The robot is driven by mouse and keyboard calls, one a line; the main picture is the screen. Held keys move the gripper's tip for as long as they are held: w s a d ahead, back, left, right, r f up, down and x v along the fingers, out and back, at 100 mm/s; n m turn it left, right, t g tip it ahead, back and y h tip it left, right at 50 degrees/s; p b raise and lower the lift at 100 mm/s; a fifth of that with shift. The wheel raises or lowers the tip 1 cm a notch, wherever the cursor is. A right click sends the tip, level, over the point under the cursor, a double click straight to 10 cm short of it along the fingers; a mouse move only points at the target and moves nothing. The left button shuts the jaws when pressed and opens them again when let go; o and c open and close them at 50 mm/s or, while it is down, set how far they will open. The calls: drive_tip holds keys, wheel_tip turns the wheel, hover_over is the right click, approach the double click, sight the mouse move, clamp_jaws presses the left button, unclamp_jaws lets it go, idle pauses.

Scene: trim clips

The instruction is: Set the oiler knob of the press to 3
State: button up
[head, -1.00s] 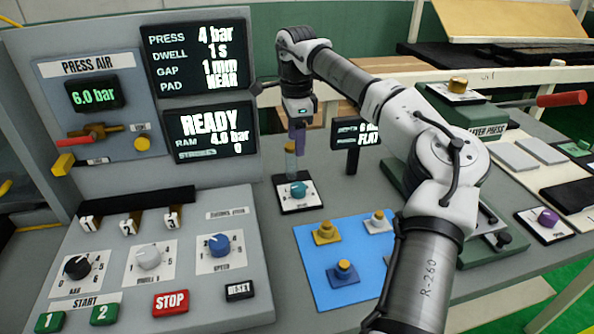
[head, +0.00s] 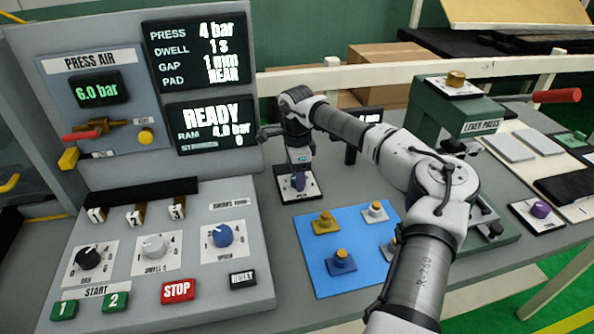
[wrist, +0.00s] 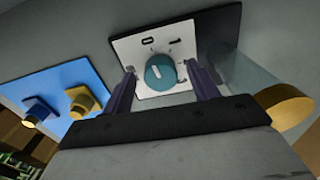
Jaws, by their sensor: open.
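A teal round knob (wrist: 161,72) sits on a white dial plate (wrist: 130,50) with small marks. A pale pointer line on the knob points up and slightly left; the plate's lettering is too small to read, so I cannot tell its setting. My gripper (wrist: 160,88) is open, with its purple fingers on either side of the knob; I cannot tell whether they touch it. In the head view my gripper (head: 298,184) is low over the dial plate (head: 315,192) and hides most of the knob.
A clear cylinder with a yellow end (wrist: 290,108) is close to the right finger in the wrist view. A blue board (head: 315,270) with several small knobbed blocks lies nearby. The control console (head: 225,275) stands left, the green lever press (head: 440,112) right.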

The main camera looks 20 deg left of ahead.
drive_tip(key=c, duration=1)
